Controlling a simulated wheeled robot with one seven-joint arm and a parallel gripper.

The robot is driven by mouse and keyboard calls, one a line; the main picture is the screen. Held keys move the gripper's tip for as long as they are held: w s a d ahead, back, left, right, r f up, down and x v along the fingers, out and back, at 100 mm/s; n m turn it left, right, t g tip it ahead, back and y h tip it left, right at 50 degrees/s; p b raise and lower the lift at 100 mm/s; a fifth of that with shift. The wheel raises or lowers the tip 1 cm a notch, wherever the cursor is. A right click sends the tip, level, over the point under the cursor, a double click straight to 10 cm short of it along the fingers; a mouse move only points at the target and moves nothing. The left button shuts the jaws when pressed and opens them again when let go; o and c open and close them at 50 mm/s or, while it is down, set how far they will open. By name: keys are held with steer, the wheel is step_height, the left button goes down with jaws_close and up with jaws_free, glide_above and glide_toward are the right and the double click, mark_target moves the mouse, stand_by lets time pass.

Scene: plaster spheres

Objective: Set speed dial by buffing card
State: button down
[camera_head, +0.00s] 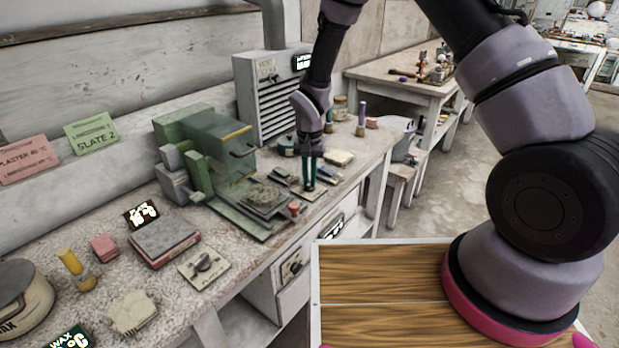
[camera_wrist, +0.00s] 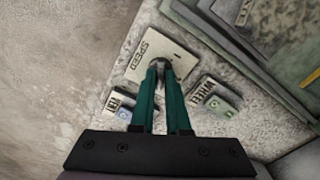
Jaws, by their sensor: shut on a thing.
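The speed plate (camera_wrist: 178,47), marked SPEED, lies flat on the bench in the wrist view. My gripper (camera_wrist: 160,66) has its green fingers closed on the small dark dial knob at the plate's edge; the fingertips hide most of the knob and its setting. In the head view my gripper (camera_head: 310,184) points down at the same pale plate (camera_head: 313,195), right of the green machine. On the wall at left hang a green card (camera_head: 92,133) reading SLATE 2 and a pink card (camera_head: 27,159) reading PLASTER with a number; their small top lines are illegible.
A VENT switch plate (camera_wrist: 121,104) and a WHEEL switch plate (camera_wrist: 213,101) flank my fingers closely. The green machine (camera_head: 215,150) stands left of my gripper, the grey vented cabinet (camera_head: 272,95) behind. Another dial plate (camera_head: 204,266) lies nearer, by the bench's front edge.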

mark_target(309, 182)
steer(key=n, duration=1.2)
steer(key=shift+n, duration=0.4)
stand_by(0.3)
steer(key=c, duration=0.9)
jaws_free()
steer(key=shift+r, duration=0.1)
step_height(309, 182, up, 11)
steer(key=shift+f, duration=0.2)
